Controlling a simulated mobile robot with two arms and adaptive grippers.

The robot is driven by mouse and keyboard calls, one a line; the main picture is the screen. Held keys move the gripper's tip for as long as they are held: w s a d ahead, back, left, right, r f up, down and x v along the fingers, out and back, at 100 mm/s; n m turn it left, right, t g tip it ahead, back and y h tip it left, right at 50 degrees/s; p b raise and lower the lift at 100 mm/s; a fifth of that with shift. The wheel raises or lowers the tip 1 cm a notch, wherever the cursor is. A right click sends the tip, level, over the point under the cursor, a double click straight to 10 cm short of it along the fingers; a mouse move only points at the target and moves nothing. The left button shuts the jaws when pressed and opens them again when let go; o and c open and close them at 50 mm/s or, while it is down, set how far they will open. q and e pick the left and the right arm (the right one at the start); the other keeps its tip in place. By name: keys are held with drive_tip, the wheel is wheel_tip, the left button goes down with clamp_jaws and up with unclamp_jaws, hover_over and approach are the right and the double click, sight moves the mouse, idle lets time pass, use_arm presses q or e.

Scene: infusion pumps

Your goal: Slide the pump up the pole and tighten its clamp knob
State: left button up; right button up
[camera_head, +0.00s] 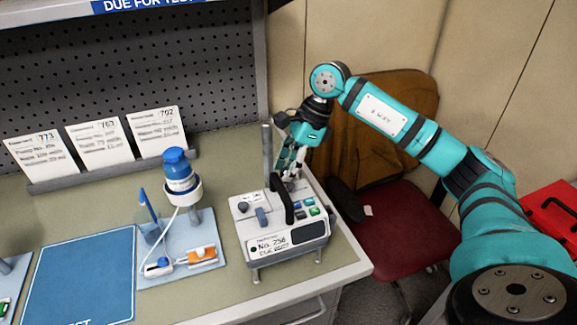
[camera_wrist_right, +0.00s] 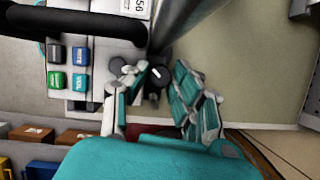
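The pump (camera_head: 280,228) is a white-grey box with a black carry handle, coloured buttons and a front label, near the bench's right end. A grey metal pole (camera_head: 267,150) rises behind it; the pole also shows in the right wrist view (camera_wrist_right: 190,22). A round black clamp knob (camera_wrist_right: 160,75) with a white mark sits beside the pump and pole. My right gripper (camera_head: 294,166) is behind the pump's right rear corner. In the right wrist view its fingers (camera_wrist_right: 160,84) stand apart on either side of the knob, with a gap at the right finger. My left gripper is out of view.
A blue mat (camera_head: 82,275) and a light-blue tray (camera_head: 205,248) with a blue-capped bottle (camera_head: 180,172) lie left of the pump. Three cards (camera_head: 98,145) stand at the back. A red-seated chair (camera_head: 400,235) stands beyond the bench's right edge.

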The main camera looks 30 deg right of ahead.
drive_tip(key=o, duration=0.4)
drive_tip(key=shift+v, duration=4.05)
drive_tip(key=shift+c, duration=0.3)
